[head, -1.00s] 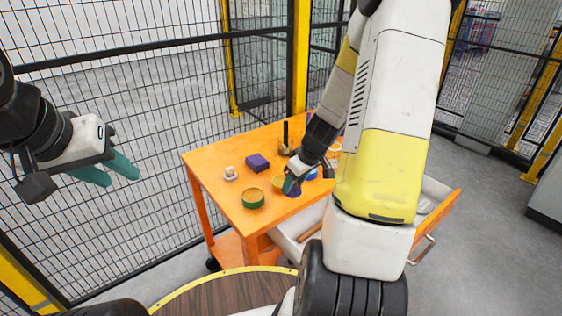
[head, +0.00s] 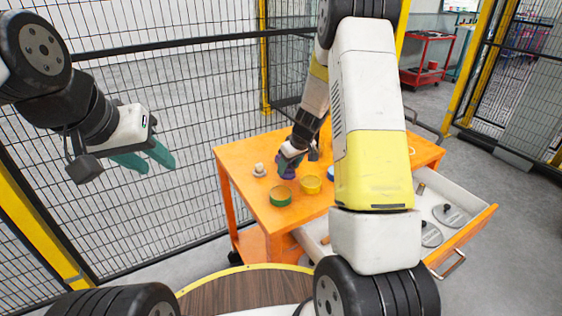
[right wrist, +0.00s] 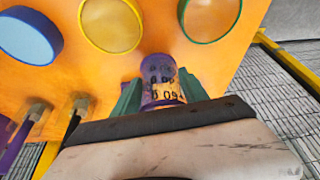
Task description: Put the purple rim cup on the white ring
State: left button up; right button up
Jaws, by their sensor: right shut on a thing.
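The purple rim cup (right wrist: 162,82) has a tan body with dark printed marks. My right gripper (head: 289,165) is shut on it, a finger on each side in the right wrist view. In the head view the purple of the cup (head: 286,172) shows just below the fingers, over the table's back left part. I cannot tell whether it touches the table. A small whitish piece with a round base (head: 258,171) stands to its left. I cannot make out a clear white ring. My left gripper (head: 146,160) is open and empty, left of the table.
A green-rimmed round container (head: 280,197) and a yellow one (head: 311,185) stand in front of the cup on the orange table (head: 249,197). A blue-rimmed one (right wrist: 30,36) is beyond the yellow. An open drawer (head: 462,236) holds grey discs. My right arm hides the table's middle.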

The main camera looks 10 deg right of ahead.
jog(key=shift+f, duration=1.3)
jog(key=o, duration=1.4)
jog(key=shift+f, duration=0.1)
jog(key=shift+c, duration=0.2)
